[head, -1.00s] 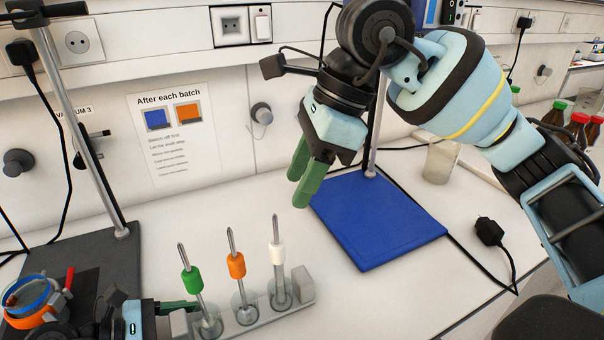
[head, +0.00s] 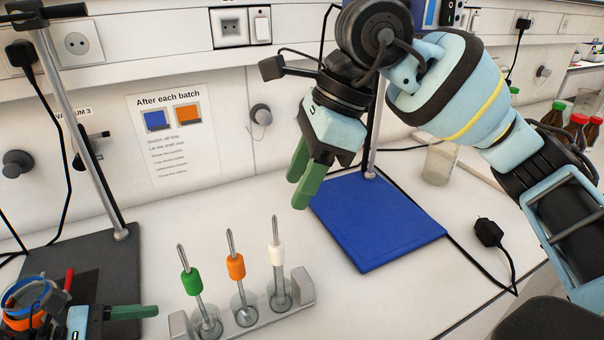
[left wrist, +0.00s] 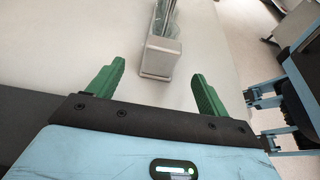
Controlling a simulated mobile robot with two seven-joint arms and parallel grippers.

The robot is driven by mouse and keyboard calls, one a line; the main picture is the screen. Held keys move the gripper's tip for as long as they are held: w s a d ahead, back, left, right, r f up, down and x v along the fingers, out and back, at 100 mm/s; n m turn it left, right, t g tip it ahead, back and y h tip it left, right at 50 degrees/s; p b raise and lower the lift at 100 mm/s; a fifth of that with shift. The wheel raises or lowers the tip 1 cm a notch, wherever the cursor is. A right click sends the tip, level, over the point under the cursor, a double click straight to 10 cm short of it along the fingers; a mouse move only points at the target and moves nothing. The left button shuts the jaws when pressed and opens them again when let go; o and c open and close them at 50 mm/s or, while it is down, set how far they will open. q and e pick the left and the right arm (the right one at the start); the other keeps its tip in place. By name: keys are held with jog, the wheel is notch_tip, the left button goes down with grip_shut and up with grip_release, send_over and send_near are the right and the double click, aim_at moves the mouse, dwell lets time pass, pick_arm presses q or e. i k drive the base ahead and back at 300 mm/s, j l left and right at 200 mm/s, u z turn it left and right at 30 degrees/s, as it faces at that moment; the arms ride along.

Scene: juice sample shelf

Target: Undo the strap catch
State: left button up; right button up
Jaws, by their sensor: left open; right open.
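A round blue and orange banded item (head: 30,298) with a red tab (head: 68,279) sits at the lower left in the head view, on the dark grey stand base (head: 100,258). My left arm partly covers it, and I cannot make out a strap catch on it. My left gripper (left wrist: 158,85) is open and empty in the left wrist view. In the head view one green finger shows beside the item, pointing right toward the rack. My right gripper (head: 304,174) is open and empty, above the bench near the blue mat.
A rack (head: 248,328) of glassware with green, orange and white collars stands front centre; its end block (left wrist: 157,58) shows ahead of the left fingers.

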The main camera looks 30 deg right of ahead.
aim_at(69, 276)
jog(key=k, duration=1)
